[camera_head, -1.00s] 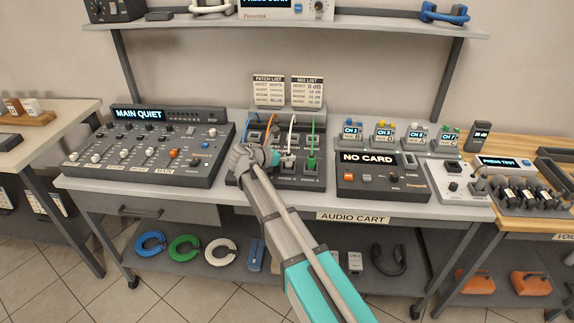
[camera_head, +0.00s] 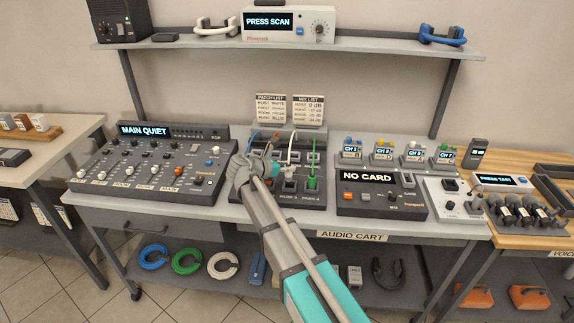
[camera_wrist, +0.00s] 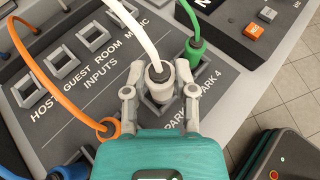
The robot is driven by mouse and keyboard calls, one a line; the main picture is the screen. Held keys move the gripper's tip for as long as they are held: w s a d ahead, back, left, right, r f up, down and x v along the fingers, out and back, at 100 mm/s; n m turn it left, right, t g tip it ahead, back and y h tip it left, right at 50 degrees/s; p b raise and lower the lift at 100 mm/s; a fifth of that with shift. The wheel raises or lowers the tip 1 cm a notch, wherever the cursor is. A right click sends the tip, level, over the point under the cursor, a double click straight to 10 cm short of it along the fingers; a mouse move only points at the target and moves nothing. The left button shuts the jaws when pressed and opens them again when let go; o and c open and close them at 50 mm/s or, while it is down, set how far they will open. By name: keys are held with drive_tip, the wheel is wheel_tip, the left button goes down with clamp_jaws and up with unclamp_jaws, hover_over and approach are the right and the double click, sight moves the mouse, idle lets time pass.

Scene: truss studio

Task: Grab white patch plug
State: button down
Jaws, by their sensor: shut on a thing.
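The white patch plug (camera_wrist: 158,74) with its white cable (camera_wrist: 139,30) is between the two fingers of my gripper (camera_wrist: 160,92) in the wrist view. The fingers are shut on its sides. It is over the lower row of the patch panel (camera_wrist: 66,118), near the PARK labels. I cannot tell whether its tip is still in the socket. In the head view, the white cable (camera_head: 292,146) shows beyond my gripper (camera_head: 276,170); my wrist hides part of the panel.
A green plug (camera_wrist: 194,48) is close on the right, and an orange plug (camera_wrist: 109,129) close on the left. A blue plug (camera_wrist: 68,173) is farther left. Empty INPUTS sockets (camera_wrist: 92,37) lie beyond. The mixer (camera_head: 150,165) and NO CARD unit (camera_head: 381,194) flank the panel.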

drive_tip(key=s+a+r+p, duration=0.3)
drive_tip(key=s+r+p, duration=0.4)
drive_tip(key=s, duration=0.5)
drive_tip(key=shift+a+r, duration=0.35)
drive_tip(key=shift+r, duration=0.3)
